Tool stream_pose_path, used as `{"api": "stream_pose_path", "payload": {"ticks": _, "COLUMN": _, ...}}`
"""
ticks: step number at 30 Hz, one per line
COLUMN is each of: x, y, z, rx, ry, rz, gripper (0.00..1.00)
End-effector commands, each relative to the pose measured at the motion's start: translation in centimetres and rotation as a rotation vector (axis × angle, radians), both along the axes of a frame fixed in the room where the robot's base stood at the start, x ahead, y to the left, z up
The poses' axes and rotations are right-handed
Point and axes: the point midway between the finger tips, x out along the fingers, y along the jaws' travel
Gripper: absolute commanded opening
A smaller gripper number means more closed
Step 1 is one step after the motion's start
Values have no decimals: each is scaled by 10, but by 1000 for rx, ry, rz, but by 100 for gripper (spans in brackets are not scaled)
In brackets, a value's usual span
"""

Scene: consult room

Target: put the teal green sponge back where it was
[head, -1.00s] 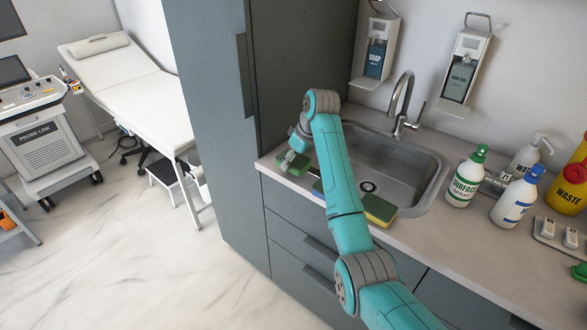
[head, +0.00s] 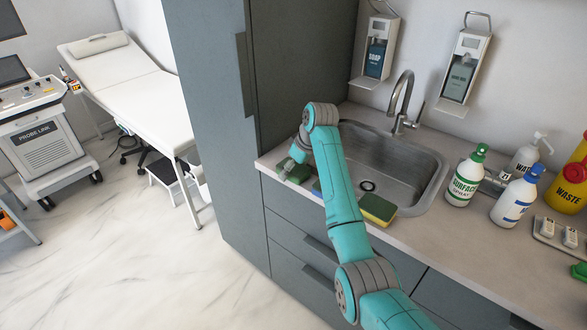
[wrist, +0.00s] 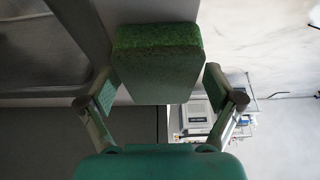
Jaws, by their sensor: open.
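A green sponge (head: 299,174) lies on the counter strip at the left front of the sink in the head view. In the wrist view the sponge (wrist: 158,70) sits between the two fingertips, with a narrow gap on each side. My gripper (head: 289,167) is open at the sponge; it also shows in the wrist view (wrist: 158,88). My arm partly hides this area in the head view.
A yellow sponge with a green top (head: 378,209) lies on the front counter edge. The sink (head: 400,165) is behind; bottles such as the surface spray (head: 465,180) stand right.

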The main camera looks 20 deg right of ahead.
Motion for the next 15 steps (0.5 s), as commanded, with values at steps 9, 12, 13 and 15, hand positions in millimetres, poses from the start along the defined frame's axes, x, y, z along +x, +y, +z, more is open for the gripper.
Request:
{"api": "stream_pose_path", "payload": {"ticks": 9, "x": -6, "y": -5, "z": 23, "rx": -1, "ry": -3, "rz": 0, "gripper": 91}}
{"api": "stream_pose_path", "payload": {"ticks": 12, "x": -12, "y": -9, "z": 41, "rx": 0, "ry": -4, "rz": 0, "gripper": 91}}
{"api": "stream_pose_path", "payload": {"ticks": 13, "x": -14, "y": -11, "z": 47, "rx": 0, "ry": -4, "rz": -1, "gripper": 91}}
{"api": "stream_pose_path", "payload": {"ticks": 15, "x": -19, "y": -14, "z": 60, "rx": 0, "ry": -4, "rz": -1, "gripper": 91}}
